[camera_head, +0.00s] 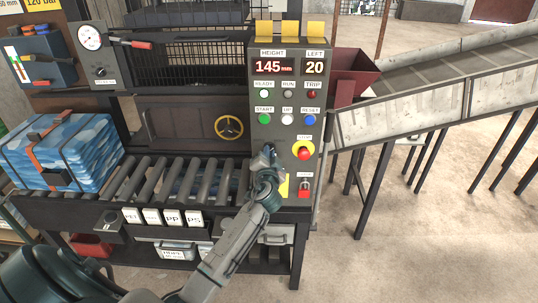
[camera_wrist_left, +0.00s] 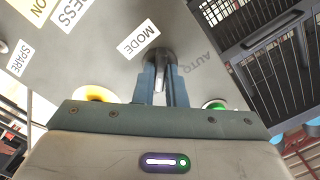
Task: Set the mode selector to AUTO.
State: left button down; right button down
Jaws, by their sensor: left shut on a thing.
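The mode selector (camera_wrist_left: 158,56) is a dark round knob on the grey control panel (camera_head: 262,134). In the left wrist view it sits between a white MODE label (camera_wrist_left: 138,38) and the printed word AUTO (camera_wrist_left: 194,64). My left gripper (camera_wrist_left: 160,82) is shut on the selector's handle, with one blue-grey finger on each side. In the head view my left gripper (camera_head: 267,155) is against the lower left of the panel and hides the selector. Which way the selector points is hard to tell. My right gripper is in neither view.
The red stop button (camera_head: 303,153) on its yellow ring is close right of my left gripper. Above are the START (camera_head: 265,119), UP and RESET buttons. A roller conveyor (camera_head: 165,178) with a blue bale (camera_head: 75,145) lies left. An inclined conveyor (camera_head: 430,105) rises right.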

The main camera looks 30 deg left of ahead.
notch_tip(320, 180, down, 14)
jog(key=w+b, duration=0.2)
jog(key=b, duration=1.3)
pick_arm(q)
jog(key=shift+n+b, duration=4.1)
jog(key=shift+n, duration=4.9)
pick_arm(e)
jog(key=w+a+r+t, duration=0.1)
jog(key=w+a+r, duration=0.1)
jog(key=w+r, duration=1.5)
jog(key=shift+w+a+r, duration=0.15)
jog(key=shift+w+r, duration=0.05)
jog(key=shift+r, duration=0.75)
pick_arm(q)
jog(key=c, duration=1.5)
grip_release()
